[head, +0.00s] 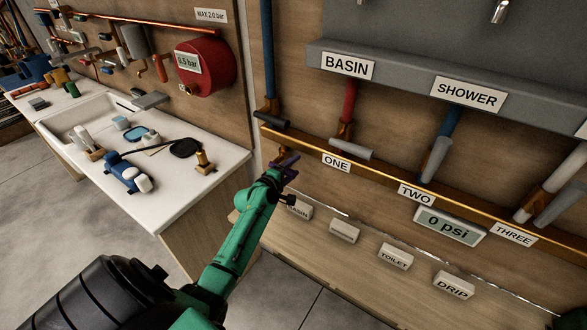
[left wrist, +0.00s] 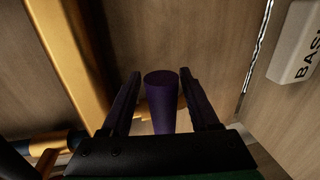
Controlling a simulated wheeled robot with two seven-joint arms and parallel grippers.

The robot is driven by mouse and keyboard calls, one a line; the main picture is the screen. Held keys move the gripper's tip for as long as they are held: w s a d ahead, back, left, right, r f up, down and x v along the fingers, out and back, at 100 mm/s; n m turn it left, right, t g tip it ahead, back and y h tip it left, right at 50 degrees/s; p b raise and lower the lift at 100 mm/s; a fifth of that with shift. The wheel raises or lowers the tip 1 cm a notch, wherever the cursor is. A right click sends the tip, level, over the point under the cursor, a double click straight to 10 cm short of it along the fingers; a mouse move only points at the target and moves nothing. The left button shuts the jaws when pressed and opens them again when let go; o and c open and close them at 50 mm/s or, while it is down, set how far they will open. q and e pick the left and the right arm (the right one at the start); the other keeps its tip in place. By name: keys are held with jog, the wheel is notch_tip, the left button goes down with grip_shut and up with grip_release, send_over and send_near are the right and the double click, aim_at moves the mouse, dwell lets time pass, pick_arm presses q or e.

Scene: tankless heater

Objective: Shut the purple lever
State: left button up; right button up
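The purple lever (left wrist: 161,96) is a short round bar, seen end-on in the left wrist view. It lies between the two dark fingers of my left gripper (left wrist: 160,88). The fingers are apart, one on each side, with a narrow gap on the left; I cannot tell whether the right finger touches it. In the head view my left gripper (head: 287,168) is at the wall just below the copper pipe, left of the ONE label (head: 336,162). There the lever is mostly hidden by the gripper. My right gripper is not in view.
A copper pipe (head: 375,180) runs along the wall above the gripper, with grey levers (head: 351,149) on the branches. Small labelled blocks (head: 393,257) stand below, near a 0 psi display (head: 449,226). A white counter (head: 190,190) with a sink is at left.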

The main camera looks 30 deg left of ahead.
pick_arm(q)
jog(key=shift+s, duration=0.1)
jog(key=s+r+b, duration=0.1)
jog(key=s+r, duration=0.1)
jog(key=s, duration=1.2)
jog(key=shift+d+r, duration=0.15)
jog(key=shift+r, duration=0.25)
